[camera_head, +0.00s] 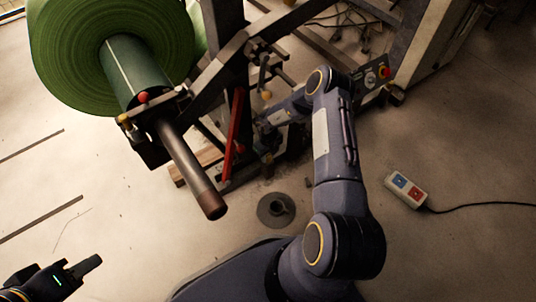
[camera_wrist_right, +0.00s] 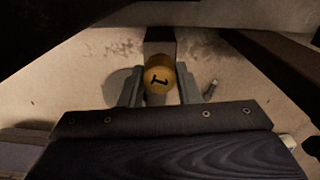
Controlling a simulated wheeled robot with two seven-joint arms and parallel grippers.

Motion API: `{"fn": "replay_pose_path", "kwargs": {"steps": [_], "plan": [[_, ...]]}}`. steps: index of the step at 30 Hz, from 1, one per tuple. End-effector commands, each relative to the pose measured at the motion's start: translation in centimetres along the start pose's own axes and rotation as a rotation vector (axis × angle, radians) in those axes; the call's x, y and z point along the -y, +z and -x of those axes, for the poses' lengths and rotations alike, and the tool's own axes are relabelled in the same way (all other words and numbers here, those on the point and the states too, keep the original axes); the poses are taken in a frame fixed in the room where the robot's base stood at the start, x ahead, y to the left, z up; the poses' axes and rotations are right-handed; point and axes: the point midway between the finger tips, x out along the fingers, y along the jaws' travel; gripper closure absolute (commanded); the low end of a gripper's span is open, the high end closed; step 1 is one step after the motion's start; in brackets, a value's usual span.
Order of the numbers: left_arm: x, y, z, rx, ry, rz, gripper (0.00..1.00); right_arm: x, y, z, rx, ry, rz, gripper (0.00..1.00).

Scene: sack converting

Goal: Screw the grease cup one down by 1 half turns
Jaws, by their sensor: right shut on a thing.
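Grease cup one shows in the right wrist view as a round yellow cap (camera_wrist_right: 160,73) marked with a dark "1". It sits at the end of a dark bar. My right gripper (camera_wrist_right: 159,84) is shut on the cap, with one grey finger on each side. In the head view my right arm reaches down beside the machine frame, and the cup is not clearly visible there. My left gripper (camera_head: 82,268) is at the lower left, over bare floor and far from the machine. Its jaw opening cannot be made out.
A green roll (camera_head: 75,50) sits on a shaft (camera_head: 190,170) at upper left. A red lever (camera_head: 234,130) stands left of my right arm. A control box with a red button (camera_head: 385,72), a switch pendant (camera_head: 406,190) and a round floor piece (camera_head: 276,211) lie around. Floor at lower left is mostly clear.

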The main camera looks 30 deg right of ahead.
Motion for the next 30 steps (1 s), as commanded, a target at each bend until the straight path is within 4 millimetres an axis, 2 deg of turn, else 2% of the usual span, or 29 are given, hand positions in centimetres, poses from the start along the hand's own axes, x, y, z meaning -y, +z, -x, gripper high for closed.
{"fn": "replay_pose_path", "kwargs": {"steps": [8,14,30], "plan": [[-0.1,-0.1,0.2,0.000,0.000,0.000,0.64,0.0,0.0,0.1,0.000,0.001,-0.033,0.93],[-0.3,-0.3,0.6,0.000,0.000,0.000,0.64,0.0,0.1,0.2,0.001,0.001,-0.133,0.93],[-1.0,-1.1,2.2,0.000,0.000,0.000,0.64,0.0,0.1,0.2,0.001,0.001,-0.623,0.93]]}}
